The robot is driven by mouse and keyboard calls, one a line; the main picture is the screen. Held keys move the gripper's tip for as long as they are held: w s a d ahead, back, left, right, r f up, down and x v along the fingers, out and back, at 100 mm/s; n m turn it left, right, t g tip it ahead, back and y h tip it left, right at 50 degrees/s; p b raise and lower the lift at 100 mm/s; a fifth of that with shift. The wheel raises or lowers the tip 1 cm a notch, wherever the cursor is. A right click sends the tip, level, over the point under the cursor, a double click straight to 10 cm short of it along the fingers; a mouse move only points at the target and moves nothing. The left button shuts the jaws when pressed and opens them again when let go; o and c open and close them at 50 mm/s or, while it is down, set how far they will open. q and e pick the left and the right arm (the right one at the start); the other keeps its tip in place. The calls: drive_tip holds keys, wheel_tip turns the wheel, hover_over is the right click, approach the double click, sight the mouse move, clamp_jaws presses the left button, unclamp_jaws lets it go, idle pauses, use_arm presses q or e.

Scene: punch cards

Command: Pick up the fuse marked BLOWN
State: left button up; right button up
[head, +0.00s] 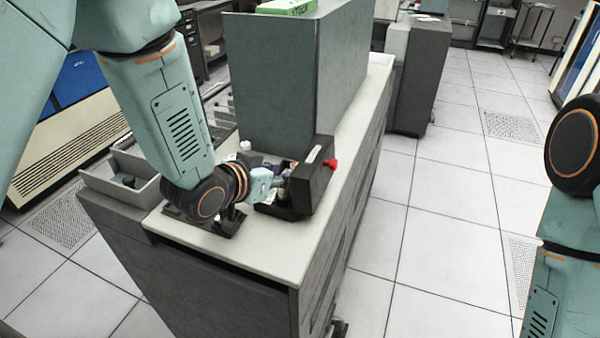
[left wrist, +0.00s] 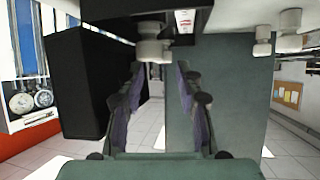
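My left gripper (head: 280,178) is low over the cabinet top, at a black device (head: 314,178) with a red knob. In the left wrist view its two purple-padded fingers (left wrist: 158,75) are apart, with floor showing between them. A pale, short cylinder (left wrist: 153,47) shows just beyond the fingertips, under a dark part with a white label (left wrist: 185,21). It may be a fuse; no BLOWN marking is readable. Two similar pale cylinders (left wrist: 289,20) (left wrist: 262,42) are at the upper right. I cannot tell whether the fingers touch anything. My right gripper is out of view.
A tall grey-green box (head: 290,85) stands behind the device on the pale cabinet top (head: 255,258). A grey tray (head: 122,178) is at the left end. A small white-topped item (head: 245,146) is beside the wrist. The tiled floor (head: 440,210) at right is clear.

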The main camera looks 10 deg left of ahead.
sight(294, 165)
use_arm(q)
drive_tip(key=shift+w+d+f, duration=0.15)
drive_tip(key=shift+w+f, duration=0.15)
drive_tip(key=shift+w, duration=0.3)
drive_tip(key=x, duration=0.3)
drive_tip(key=p+x, duration=0.1)
drive_tip(key=shift+w+d+r, duration=0.1)
drive_tip(key=shift+w+r, duration=0.05)
drive_tip(key=shift+w, duration=0.3)
drive_tip(key=shift+w+d+f, duration=0.2)
drive_tip(key=shift+w+f, duration=0.05)
drive_tip(key=shift+w, duration=0.15)
drive_tip(key=shift+a, duration=0.15)
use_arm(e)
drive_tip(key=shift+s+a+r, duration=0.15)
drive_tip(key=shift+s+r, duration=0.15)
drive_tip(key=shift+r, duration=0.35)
use_arm(q)
drive_tip(key=shift+w, duration=0.1)
drive_tip(key=shift+c, duration=2.7)
clamp_jaws()
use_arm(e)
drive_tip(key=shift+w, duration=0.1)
